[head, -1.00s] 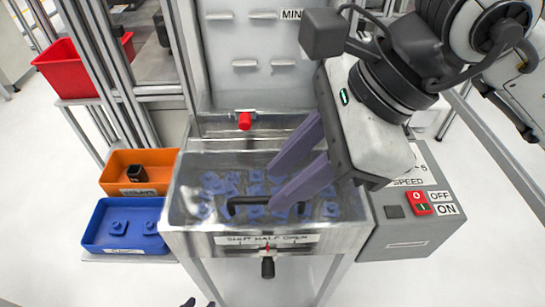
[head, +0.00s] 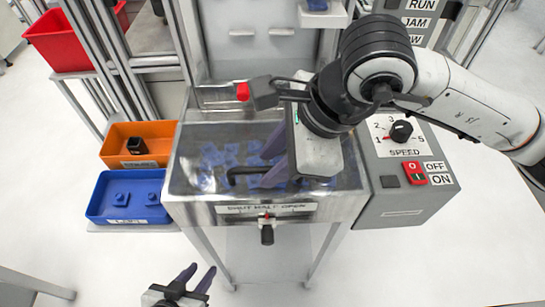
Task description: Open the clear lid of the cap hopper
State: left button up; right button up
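The cap hopper (head: 290,212) is a metal bin in the middle of the head view. Its clear lid (head: 205,140) lies flat over the blue caps (head: 212,160) inside. My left gripper (head: 197,273) is low in front of the hopper, open and empty.
A control box (head: 410,203) with a speed dial and a switch is on the right. An orange bin (head: 120,157) and a blue bin (head: 103,207) sit at left. A lever (head: 267,233) hangs at the hopper front.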

jog(key=shift+c, duration=0.2)
grip_shut()
pick_arm(q)
jog(key=shift+w+r, duration=0.1)
jog(key=shift+w, duration=0.05)
